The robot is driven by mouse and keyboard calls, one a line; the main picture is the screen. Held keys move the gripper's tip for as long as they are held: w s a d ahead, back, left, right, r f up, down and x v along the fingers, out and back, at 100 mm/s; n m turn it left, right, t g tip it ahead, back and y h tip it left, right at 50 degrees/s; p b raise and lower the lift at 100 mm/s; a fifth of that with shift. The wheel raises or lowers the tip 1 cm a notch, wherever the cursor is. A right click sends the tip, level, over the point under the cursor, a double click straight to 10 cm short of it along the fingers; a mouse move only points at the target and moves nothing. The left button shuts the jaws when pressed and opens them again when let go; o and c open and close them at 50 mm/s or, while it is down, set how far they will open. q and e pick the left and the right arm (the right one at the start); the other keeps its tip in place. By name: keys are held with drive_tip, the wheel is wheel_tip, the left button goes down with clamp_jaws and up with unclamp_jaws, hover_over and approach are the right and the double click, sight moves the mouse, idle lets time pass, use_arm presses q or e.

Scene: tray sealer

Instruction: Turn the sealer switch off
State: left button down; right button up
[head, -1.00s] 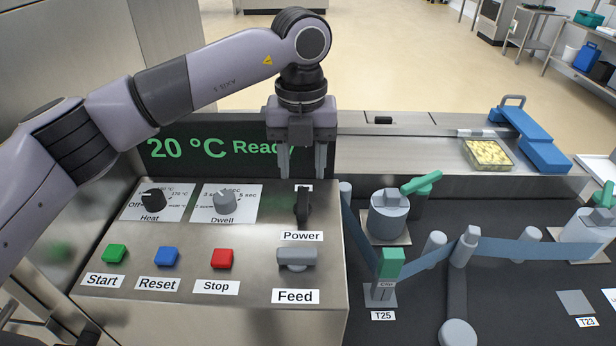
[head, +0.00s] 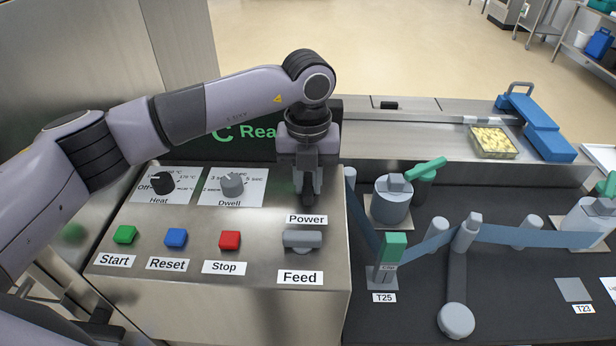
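The sealer's black power switch (head: 308,200) stands on the steel control panel just above the "Power" label. My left gripper (head: 308,192) points down over it. Its two fingers are close together, on either side of the switch's handle, and look shut on it. The fingers and the gripper body hide the upper part of the switch and its markings, so its setting cannot be read. My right gripper is not in view.
Below the switch is the grey feed lever (head: 302,240). The heat knob (head: 161,183), the dwell knob (head: 232,184) and green, blue and red buttons (head: 230,240) lie to the left. My arm partly covers the display (head: 262,135). A film path with rollers (head: 466,232) is at right.

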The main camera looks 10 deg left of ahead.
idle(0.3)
use_arm(q)
drive_tip(key=m+b, duration=0.3)
drive_tip(key=shift+f+m, duration=0.15)
drive_tip(key=shift+m, duration=0.15)
drive_tip(key=m+b, duration=0.2)
drive_tip(key=m, duration=0.2)
drive_tip(key=m+b, duration=0.2)
drive_tip(key=m, duration=0.3)
drive_tip(key=m+b, duration=0.1)
drive_tip(key=m, duration=0.4)
drive_tip(key=shift+r, duration=0.2)
drive_tip(key=shift+m, duration=0.3)
drive_tip(key=c, duration=1)
unclamp_jaws()
